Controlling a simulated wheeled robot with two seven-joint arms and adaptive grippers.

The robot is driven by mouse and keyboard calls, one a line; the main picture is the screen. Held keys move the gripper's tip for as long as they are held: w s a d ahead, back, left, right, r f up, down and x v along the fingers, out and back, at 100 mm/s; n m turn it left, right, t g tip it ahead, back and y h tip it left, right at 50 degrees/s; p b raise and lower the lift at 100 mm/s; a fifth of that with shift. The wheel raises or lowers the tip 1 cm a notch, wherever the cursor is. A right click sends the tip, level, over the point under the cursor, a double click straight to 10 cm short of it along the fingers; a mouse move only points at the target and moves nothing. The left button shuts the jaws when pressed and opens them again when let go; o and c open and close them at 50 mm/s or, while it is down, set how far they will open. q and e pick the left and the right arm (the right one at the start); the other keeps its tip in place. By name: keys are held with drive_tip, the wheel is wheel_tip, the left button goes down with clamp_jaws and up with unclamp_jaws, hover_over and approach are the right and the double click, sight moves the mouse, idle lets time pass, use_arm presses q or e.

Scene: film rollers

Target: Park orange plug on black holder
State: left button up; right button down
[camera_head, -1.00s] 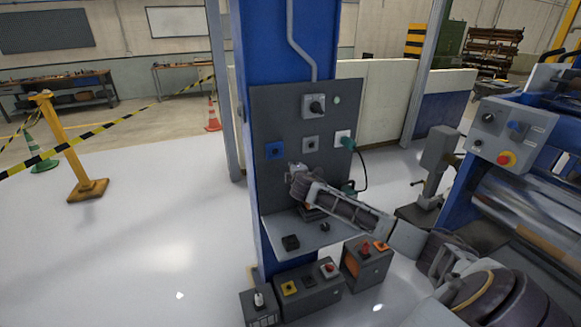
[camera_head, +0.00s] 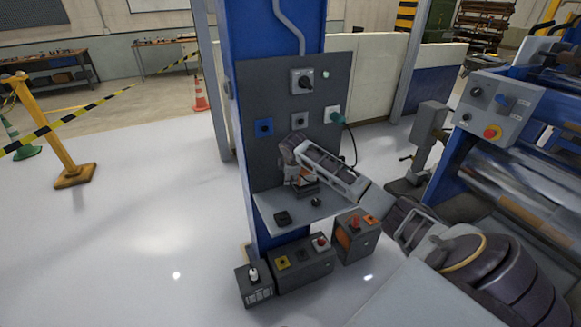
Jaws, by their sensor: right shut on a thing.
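My right gripper (camera_head: 300,183) reaches in from the right, fingers pointing down, just above the grey shelf (camera_head: 268,204) of the blue column. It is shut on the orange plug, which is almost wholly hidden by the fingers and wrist. A small black holder (camera_head: 283,217) sits on the shelf at the front left, below and left of the gripper, apart from it. Another small dark fitting (camera_head: 316,201) is on the shelf to its right. My left gripper is not in view.
Boxes (camera_head: 305,266) stand below the shelf. A roller machine (camera_head: 505,115) stands at right.

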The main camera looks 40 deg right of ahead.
sight(283, 216)
drive_tip(key=s+a+f+n+g+y, duration=0.2)
drive_tip(key=s+a+n+g, duration=0.1)
drive_tip(key=a, duration=0.5)
drive_tip(key=shift+s+f+g, duration=0.15)
drive_tip(key=shift+s+g, duration=0.55)
drive_tip(key=shift+s, duration=0.55)
drive_tip(key=shift+a+f, duration=0.1)
drive_tip(key=shift+f, duration=0.05)
drive_tip(key=shift+f, duration=3.6)
drive_tip(key=shift+p, duration=1.3)
drive_tip(key=shift+f, duration=0.6)
drive_tip(key=c, duration=0.9)
unclamp_jaws()
